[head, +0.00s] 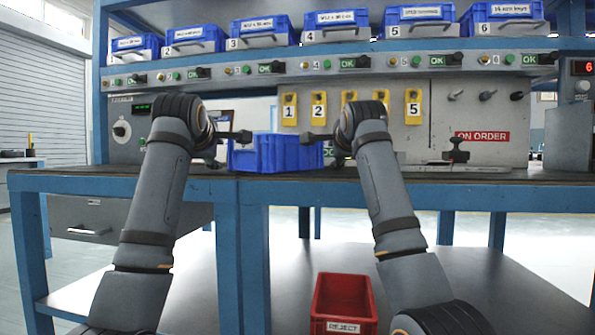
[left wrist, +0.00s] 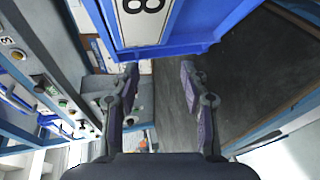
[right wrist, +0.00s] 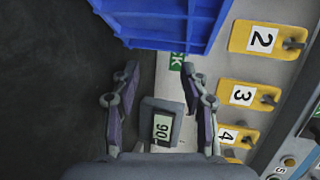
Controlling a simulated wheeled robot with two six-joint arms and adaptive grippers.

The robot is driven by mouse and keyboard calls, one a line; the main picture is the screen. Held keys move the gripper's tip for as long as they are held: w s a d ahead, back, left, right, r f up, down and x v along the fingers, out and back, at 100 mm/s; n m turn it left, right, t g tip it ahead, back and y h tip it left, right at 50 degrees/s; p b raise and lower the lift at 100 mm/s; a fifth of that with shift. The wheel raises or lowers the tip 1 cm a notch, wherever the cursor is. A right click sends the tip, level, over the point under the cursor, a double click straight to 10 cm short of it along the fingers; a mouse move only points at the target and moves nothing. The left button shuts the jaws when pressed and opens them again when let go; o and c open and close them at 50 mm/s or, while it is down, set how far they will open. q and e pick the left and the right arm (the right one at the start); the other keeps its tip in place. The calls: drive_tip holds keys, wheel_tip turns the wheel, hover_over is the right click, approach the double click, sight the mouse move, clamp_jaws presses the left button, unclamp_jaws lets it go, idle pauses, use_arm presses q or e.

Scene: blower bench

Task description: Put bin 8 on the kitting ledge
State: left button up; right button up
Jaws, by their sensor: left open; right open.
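Bin 8 is the blue bin (head: 262,154) at the middle of the bench, apparently resting on the worktop (head: 400,176). Its white label with an 8 (left wrist: 143,20) shows in the left wrist view. My left gripper (head: 236,137) is open at the bin's left side, and the bin's edge lies just beyond its fingertips (left wrist: 160,68). My right gripper (head: 318,137) is open at the bin's right side, and the bin's ribbed wall (right wrist: 165,25) lies just beyond its fingertips (right wrist: 163,72). Contact cannot be told. No ledge is marked as the kitting ledge.
Several blue bins, such as bin 3 (head: 262,30), stand on the upper shelf. Yellow numbered tags (head: 413,108) hang on the back panel. A dark clamp-like fixture (head: 456,152) stands on the bench to the right. A red reject bin (head: 343,300) stands below.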

drive_tip(key=shift+r, duration=0.1)
drive_tip(key=v, duration=1)
drive_tip(key=shift+s+r, duration=0.15)
drive_tip(key=shift+s, duration=0.25)
drive_tip(key=shift+s+r, duration=0.1)
drive_tip(key=shift+s, duration=0.5)
use_arm(q)
drive_tip(key=v, duration=0.9)
drive_tip(key=shift+s, duration=0.3)
